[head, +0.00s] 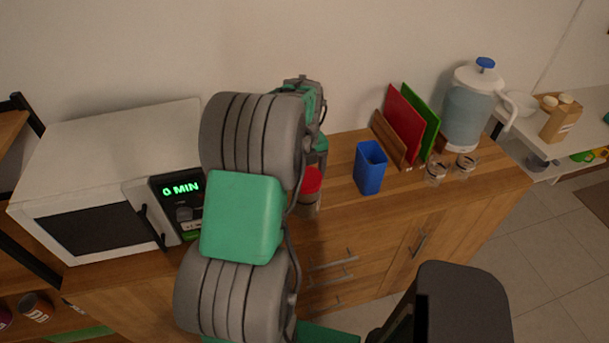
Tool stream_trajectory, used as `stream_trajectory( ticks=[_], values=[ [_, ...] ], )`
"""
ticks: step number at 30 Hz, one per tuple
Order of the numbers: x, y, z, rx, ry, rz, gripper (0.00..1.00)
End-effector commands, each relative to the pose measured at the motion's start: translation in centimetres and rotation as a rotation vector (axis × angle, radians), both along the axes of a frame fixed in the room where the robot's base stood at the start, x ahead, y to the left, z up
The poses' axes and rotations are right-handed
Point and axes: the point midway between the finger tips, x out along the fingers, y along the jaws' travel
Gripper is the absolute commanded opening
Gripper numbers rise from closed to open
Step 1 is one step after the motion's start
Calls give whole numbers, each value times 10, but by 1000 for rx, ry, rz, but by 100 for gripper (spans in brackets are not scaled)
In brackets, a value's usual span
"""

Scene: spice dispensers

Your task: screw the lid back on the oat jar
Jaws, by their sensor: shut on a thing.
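The red lid (312,180) is at the top of the jar (308,204), which stands upright on the wooden counter, right of the microwave. The jar looks clear with brownish contents, and its left side is hidden behind my arm. My gripper (317,160) points down from above and is shut on the red lid. Its fingertips are mostly hidden, so their exact grip on the lid does not show. I cannot tell whether the lid is seated on the rim or tilted.
The microwave (100,190), its display reading 0 MIN, stands left. A blue container (370,168), red (404,122) and green (423,118) boards, small glasses (436,172) and a water dispenser (469,108) stand right. Counter between jar and blue container is clear.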

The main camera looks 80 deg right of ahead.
Motion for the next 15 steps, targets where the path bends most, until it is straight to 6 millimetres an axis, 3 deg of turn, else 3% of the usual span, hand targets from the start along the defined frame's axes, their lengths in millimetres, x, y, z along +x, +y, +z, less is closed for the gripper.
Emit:
stream_trajectory(
  ticks=[4,9,10,15],
  values=[
    [0,0,-1,1,0,-159,30],
    [0,0,-1,1,0,-174,30],
    [0,0,-1,1,0,-174,80],
    [0,0,0,0,0,-172,94]
  ],
)
